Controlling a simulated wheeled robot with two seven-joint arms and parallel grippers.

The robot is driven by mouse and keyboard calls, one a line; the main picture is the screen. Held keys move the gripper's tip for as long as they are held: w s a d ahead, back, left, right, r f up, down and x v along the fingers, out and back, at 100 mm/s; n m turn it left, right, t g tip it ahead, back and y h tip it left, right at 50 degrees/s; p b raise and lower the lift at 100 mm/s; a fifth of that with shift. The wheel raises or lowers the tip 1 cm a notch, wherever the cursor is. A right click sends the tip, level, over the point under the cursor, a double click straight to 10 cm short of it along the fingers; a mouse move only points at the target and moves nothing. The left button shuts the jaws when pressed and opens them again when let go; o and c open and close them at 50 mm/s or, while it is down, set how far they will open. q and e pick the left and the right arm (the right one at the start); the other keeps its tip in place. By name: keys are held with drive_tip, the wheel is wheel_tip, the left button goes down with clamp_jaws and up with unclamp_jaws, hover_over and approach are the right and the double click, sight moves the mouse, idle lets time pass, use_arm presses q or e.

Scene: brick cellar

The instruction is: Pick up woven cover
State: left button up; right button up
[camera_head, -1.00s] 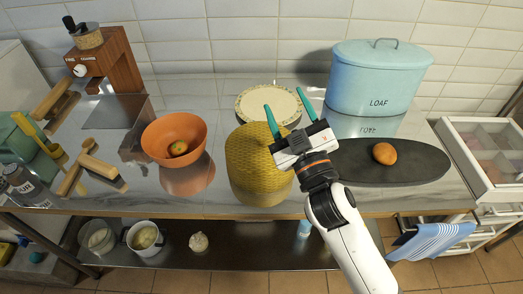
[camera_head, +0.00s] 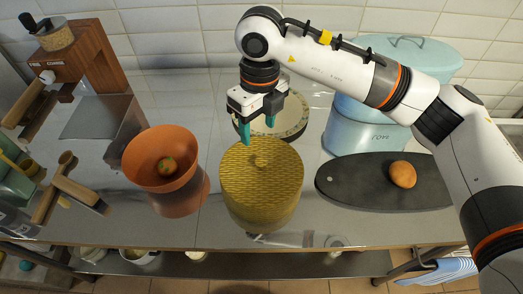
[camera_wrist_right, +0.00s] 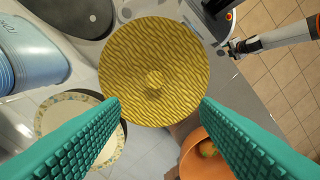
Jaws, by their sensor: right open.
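The woven cover (camera_head: 262,185) is a yellow-brown, round basketwork lid with a small knob on top. It stands on the steel counter and shows from above in the right wrist view (camera_wrist_right: 153,45), nearly all of it in sight. My right gripper (camera_head: 258,134) is open and empty, with its teal fingers pointing down over the cover's back edge. In the right wrist view the fingers (camera_wrist_right: 160,110) are spread wide, with the knob ahead between them. What looks like my left gripper (camera_wrist_right: 232,48) shows small at the upper right there; its jaws are unclear.
An orange bowl (camera_head: 160,143) with a fruit stands left of the cover. A patterned plate (camera_head: 292,118) lies close behind it. A dark board (camera_head: 340,185) with an orange fruit is to the right, before the blue loaf tin (camera_head: 350,138). A wooden grinder (camera_head: 95,50) stands far left.

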drive_tip(key=p, duration=0.2)
hover_over(261, 161)
drive_tip(key=s, duration=0.1)
wheel_tip(261, 161, down, 5)
drive_tip(key=shift+r, duration=0.2)
drive_tip(key=f+p, duration=0.1)
drive_tip(key=w+f+p, duration=0.1)
drive_tip(key=f, duration=0.1)
drive_tip(key=shift+f, duration=0.2)
wheel_tip(261, 161, down, 2)
drive_tip(key=shift+f+p, duration=0.1)
drive_tip(key=shift+p, duration=0.45)
drive_tip(key=shift+f, duration=0.45)
use_arm(q)
drive_tip(key=s+r, duration=0.1)
drive_tip(key=r, duration=0.2)
drive_tip(key=s+r, duration=0.1)
drive_tip(key=r, duration=0.1)
drive_tip(key=shift+s, duration=0.35)
use_arm(e)
clamp_jaws()
